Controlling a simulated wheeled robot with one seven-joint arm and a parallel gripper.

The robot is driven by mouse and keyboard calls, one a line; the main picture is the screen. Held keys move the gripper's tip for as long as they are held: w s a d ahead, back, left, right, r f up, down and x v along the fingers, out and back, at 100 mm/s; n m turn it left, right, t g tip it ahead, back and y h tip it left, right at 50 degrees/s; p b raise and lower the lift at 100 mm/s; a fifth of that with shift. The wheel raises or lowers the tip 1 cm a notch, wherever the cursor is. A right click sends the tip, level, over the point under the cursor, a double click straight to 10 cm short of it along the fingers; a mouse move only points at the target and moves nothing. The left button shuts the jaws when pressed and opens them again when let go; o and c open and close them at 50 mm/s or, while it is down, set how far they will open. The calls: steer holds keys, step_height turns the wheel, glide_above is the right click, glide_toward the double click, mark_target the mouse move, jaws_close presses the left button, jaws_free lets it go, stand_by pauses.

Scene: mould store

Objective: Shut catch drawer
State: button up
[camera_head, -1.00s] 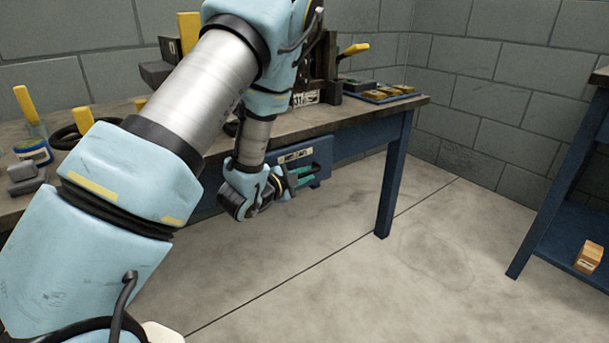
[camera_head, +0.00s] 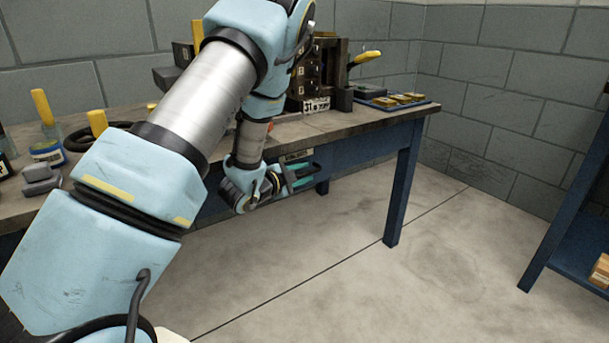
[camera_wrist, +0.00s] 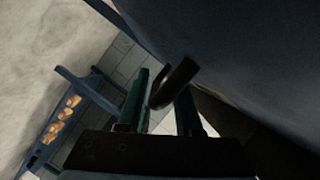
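My gripper (camera_head: 302,177) is beside this front, below the bench top. In the wrist view my gripper's two green fingers (camera_wrist: 161,108) stand apart. A large dark blue surface fills the upper right of that view.
The bench top (camera_head: 225,150) carries a dark mould stack (camera_head: 325,70), a blue tray (camera_head: 395,101) and yellow-handled tools. A blue bench leg (camera_head: 403,185) stands right of my gripper. The floor (camera_head: 330,270) in front is clear. A blue rack (camera_head: 560,250) stands at the right.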

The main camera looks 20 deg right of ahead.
steer(key=shift+o, duration=0.6)
steer(key=v, duration=1.1)
steer(key=shift+s+d, duration=0.15)
